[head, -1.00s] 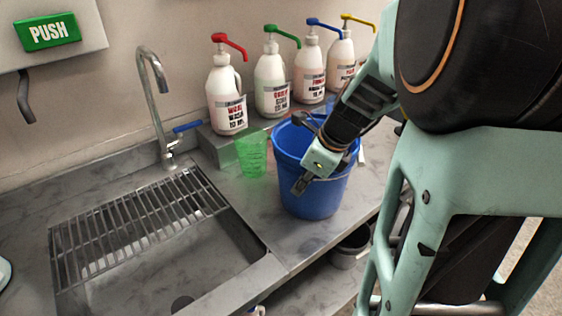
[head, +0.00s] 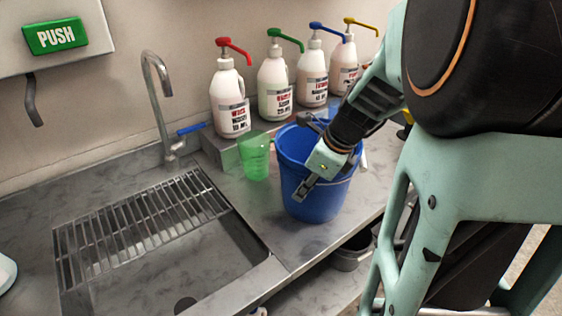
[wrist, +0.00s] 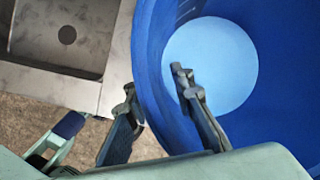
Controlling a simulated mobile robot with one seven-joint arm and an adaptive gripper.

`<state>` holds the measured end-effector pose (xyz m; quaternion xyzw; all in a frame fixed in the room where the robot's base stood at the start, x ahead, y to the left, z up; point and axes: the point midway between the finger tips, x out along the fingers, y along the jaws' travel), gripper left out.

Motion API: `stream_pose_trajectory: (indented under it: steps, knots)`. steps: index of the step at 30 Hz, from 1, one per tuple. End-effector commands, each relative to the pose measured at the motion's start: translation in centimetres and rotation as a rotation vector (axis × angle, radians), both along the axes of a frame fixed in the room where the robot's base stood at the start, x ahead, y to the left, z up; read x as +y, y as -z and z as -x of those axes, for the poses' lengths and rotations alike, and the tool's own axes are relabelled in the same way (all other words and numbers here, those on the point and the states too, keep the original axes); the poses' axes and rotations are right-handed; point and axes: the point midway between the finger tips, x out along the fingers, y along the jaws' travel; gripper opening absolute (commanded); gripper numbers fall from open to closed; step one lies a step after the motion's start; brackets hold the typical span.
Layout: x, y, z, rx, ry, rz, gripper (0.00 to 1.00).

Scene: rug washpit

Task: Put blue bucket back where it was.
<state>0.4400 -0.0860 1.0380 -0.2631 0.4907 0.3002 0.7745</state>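The blue bucket (head: 300,190) stands upright on the grey counter, right of the sink, in the head view. In the wrist view its blue wall (wrist: 152,55) and pale bottom (wrist: 215,65) show from above. My gripper (head: 304,158) is at the bucket's near rim. In the wrist view, my gripper (wrist: 155,88) has its fingers apart, one outside the bucket and one over the inside, with the wall between them. I see no firm closing on the wall. My arm hides part of the bucket's right side.
A green translucent cup (head: 254,158) stands close left of the bucket. Several pump bottles (head: 275,88) stand on a ledge behind. The sink (head: 200,260) with its rack (head: 145,225) and tap (head: 158,95) lies left. A grey pot (head: 350,255) sits below the counter.

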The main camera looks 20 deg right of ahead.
Motion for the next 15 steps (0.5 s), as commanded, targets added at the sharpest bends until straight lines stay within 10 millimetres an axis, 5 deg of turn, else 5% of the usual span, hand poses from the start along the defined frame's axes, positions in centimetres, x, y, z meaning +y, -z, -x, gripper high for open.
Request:
stream_pose_trajectory:
  steps: [15]
  knots:
    - [-1.5, -7.2, 2.4, -0.001, 0.000, 0.000, 0.22]
